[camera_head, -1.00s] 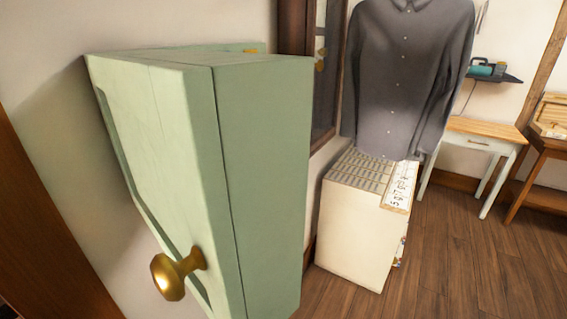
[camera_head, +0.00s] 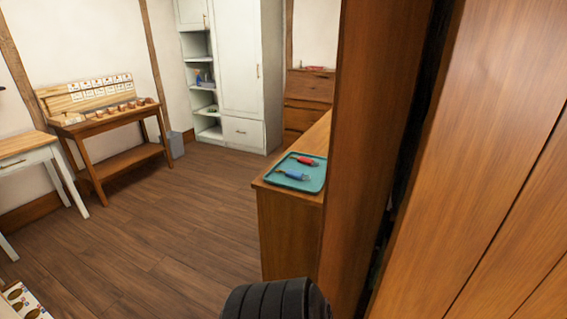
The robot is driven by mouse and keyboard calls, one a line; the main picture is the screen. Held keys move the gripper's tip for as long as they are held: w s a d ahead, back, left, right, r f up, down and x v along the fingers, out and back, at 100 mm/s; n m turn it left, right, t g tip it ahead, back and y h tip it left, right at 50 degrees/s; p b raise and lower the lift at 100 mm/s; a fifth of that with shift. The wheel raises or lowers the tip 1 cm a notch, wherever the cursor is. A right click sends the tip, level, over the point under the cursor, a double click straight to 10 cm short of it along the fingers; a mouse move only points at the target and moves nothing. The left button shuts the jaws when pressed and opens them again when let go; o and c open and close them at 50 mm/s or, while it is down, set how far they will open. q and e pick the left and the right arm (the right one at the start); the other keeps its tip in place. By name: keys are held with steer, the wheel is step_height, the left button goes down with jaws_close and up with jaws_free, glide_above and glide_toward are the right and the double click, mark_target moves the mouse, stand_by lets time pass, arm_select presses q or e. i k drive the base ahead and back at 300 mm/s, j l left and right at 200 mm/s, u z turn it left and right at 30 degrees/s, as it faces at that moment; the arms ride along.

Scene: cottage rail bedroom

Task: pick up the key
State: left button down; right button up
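I cannot make out a key anywhere in this view. A teal tray (camera_head: 277,183) lies on top of a wooden cabinet (camera_head: 290,232) right of centre. On the tray lie a small red object (camera_head: 305,160) and a small blue object (camera_head: 293,175), both too small to identify for sure. Neither of my grippers shows.
A large brown wooden piece (camera_head: 500,170) fills the right side, close by. A wooden bench (camera_head: 120,165) with small pots stands at left beside a pale table (camera_head: 25,150). A white cupboard (camera_head: 238,70) stands at the back. The left-centre floor (camera_head: 165,215) is clear.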

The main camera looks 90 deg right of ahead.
mark_target(304, 161)
steer(key=k+j+z, duration=0.1)
steer(key=z, duration=2.1)
steer(key=i+j+z, duration=0.15)
steer(key=z, duration=0.6)
steer(key=i+j+u, duration=0.25)
steer(key=j, duration=0.2)
steer(key=i+j+u, duration=0.4)
steer(key=i+j, duration=0.15)
steer(key=i, duration=0.2)
steer(key=i+j+u, duration=0.1)
steer(key=i+j, duration=0.2)
steer(key=i, duration=0.2)
steer(key=i+j+u, duration=0.15)
steer(key=i, duration=0.35)
steer(key=i+z, duration=0.5)
steer(key=i+j+z, duration=0.1)
steer(key=i+z, duration=0.4)
steer(key=i+j+z, duration=0.25)
steer(key=z, duration=0.25)
